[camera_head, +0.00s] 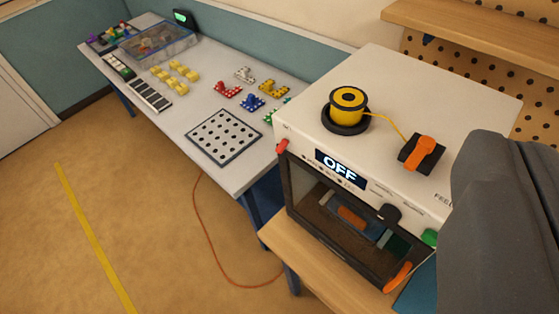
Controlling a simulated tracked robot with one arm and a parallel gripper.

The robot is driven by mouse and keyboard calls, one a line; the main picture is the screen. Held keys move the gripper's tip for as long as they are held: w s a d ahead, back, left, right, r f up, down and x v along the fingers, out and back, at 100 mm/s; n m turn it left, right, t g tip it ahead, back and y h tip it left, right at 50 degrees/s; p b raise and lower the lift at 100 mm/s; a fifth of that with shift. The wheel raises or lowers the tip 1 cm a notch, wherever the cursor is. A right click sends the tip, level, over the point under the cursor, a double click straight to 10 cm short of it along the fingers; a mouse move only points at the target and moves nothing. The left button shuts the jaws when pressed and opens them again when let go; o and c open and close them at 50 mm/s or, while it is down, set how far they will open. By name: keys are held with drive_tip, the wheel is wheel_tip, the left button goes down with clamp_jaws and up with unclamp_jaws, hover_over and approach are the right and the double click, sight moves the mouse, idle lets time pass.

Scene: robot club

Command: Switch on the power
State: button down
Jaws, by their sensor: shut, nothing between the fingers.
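A white boxy machine (455,105) stands at the right, and its front display (340,169) reads OFF. A small red part (282,146) sits at the front's left end. A black knob (389,212) and a green button (430,237) sit toward the right end. I cannot tell which control is the power switch. My gripper (500,155) is the large dark grey shape at the right edge, close to the camera. It is shut and empty, and hides the machine's right end. Its distance from the controls is unclear.
A yellow spool (349,104) and an orange-and-black part (421,152) are on the machine's top. An orange handle (397,277) is on its dark front door. A long white table (185,120) holds coloured bricks. An orange cable (207,235) lies on open floor.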

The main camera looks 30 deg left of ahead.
drive_tip(key=w+a+f+n+g+h+p, duration=0.3)
drive_tip(key=w+f, duration=0.4)
drive_tip(key=f, duration=0.6)
drive_tip(key=n+t+h+p, duration=0.4)
drive_tip(key=n+t+p, duration=0.15)
drive_tip(key=n, duration=2.35)
approach(282, 146)
wheel_tip(282, 146, down, 3)
drive_tip(key=s, duration=0.2)
drive_tip(key=shift+s+a+r, duration=0.1)
drive_tip(key=shift+s+a, duration=0.05)
drive_tip(key=shift+a, duration=0.15)
drive_tip(key=shift+p+x, duration=0.85)
drive_tip(key=shift+x, duration=4.2)
